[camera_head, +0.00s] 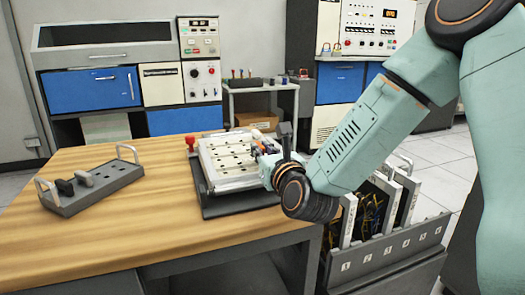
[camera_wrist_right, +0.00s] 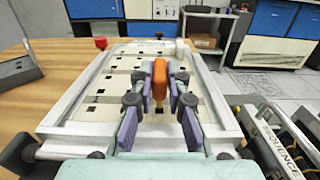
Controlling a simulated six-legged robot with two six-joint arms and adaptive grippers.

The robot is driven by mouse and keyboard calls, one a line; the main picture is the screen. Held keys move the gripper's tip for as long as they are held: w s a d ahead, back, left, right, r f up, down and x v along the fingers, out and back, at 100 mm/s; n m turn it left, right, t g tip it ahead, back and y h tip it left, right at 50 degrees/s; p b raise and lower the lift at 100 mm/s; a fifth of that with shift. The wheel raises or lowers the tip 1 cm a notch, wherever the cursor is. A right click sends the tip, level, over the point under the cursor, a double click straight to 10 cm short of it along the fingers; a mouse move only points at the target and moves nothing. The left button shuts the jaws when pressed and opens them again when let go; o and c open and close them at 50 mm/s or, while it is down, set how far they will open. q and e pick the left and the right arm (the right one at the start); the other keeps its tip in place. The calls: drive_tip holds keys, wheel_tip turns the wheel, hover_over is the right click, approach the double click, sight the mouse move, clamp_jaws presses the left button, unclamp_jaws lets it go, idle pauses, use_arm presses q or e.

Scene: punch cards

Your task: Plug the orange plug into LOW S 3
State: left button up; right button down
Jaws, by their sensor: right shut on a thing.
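The orange plug (camera_wrist_right: 180,73) is held between the fingers of my right gripper (camera_wrist_right: 170,90) in the wrist view. The gripper is shut on it and sits over the white panel (camera_wrist_right: 99,96), which has several dark square openings and a light metal frame. Whether the plug touches the panel, I cannot tell. In the head view my right gripper (camera_head: 268,152) is at the right side of the panel (camera_head: 218,166), and the wrist partly covers that side. No LOW S 3 label can be read in either view. My left gripper is not in view.
A grey block with two handles (camera_head: 97,188) and dark pieces stands left on the wooden table (camera_head: 150,220). A red knob (camera_head: 191,142) is at the panel's back left. A numbered rack (camera_head: 385,247) stands right of the table. Bare table lies between block and panel.

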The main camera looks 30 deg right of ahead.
sight(263, 148)
drive_tip(key=shift+f+b, duration=1.15)
drive_tip(key=shift+b, duration=0.3)
idle(1.6)
drive_tip(key=c, duration=1.3)
unclamp_jaws()
drive_tip(key=shift+o, duration=0.2)
wheel_tip(263, 148, up, 10)
drive_tip(key=shift+r, duration=0.1)
